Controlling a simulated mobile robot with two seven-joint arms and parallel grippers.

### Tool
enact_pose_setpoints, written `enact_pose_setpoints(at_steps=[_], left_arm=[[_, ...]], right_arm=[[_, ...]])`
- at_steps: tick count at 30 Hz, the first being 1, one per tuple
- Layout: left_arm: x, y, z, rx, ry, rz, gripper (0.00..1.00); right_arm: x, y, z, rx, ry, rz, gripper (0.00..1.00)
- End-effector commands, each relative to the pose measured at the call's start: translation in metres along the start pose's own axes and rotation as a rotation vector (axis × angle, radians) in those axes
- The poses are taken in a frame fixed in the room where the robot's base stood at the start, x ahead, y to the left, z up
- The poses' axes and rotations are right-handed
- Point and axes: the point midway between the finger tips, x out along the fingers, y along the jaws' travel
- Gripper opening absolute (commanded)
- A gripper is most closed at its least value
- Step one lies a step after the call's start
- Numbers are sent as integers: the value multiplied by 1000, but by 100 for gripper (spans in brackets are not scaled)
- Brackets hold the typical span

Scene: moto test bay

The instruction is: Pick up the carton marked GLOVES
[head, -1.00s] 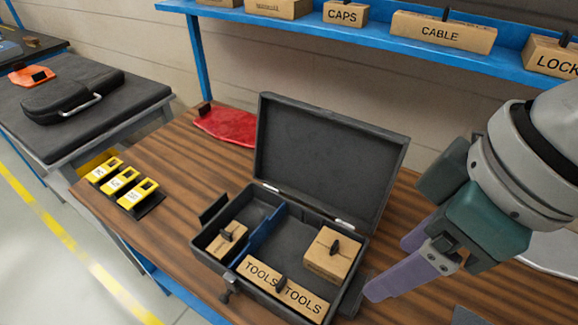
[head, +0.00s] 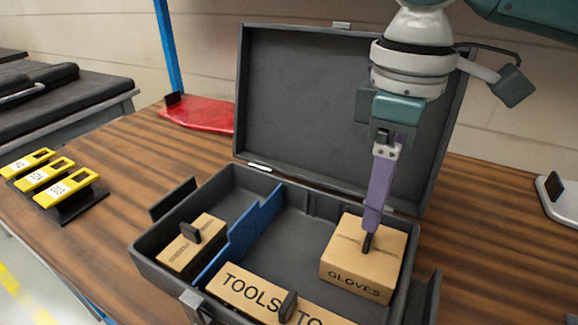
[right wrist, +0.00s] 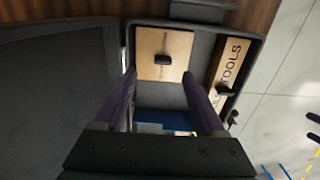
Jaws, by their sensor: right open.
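The carton marked GLOVES (head: 350,277) is a brown box with a black tab on top, in the right part of the open grey case (head: 153,270). My right gripper (head: 373,212) points down over this carton in the head view, its purple fingers close to the tab; touching cannot be told. In the right wrist view the fingers (right wrist: 158,74) are spread and empty, with the carton top (right wrist: 178,46) and its tab just beyond their tips. My left gripper is not in view.
A TOOLS carton (head: 248,291) lies along the case front, a smaller carton (head: 205,230) left of a blue divider (head: 238,240). The raised lid (head: 300,95) stands behind. Yellow tagged pieces (head: 45,175) sit left, a red item (head: 205,114) behind them.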

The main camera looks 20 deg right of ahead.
Motion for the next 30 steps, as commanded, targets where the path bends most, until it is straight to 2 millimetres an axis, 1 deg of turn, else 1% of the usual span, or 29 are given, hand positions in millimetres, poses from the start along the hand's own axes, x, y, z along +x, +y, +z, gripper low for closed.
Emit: enact_pose_setpoints(at_steps=[1,5,9,12,15,21,22,23,30], left_arm=[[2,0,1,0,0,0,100],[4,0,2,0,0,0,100],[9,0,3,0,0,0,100],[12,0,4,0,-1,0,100],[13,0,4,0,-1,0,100],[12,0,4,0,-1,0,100],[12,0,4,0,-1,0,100],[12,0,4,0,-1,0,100],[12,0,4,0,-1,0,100]], right_arm=[[6,0,0,1,0,0,72],[18,-2,1,-1,-2,-2,72],[42,-6,2,-1,-2,-1,72],[55,-6,2,-1,0,-1,72],[60,-5,2,-3,1,1,72],[60,-5,2,-3,2,2,72],[60,-5,2,-3,2,2,71],[60,-5,2,-3,2,2,68],[60,-5,2,-2,2,2,41]])
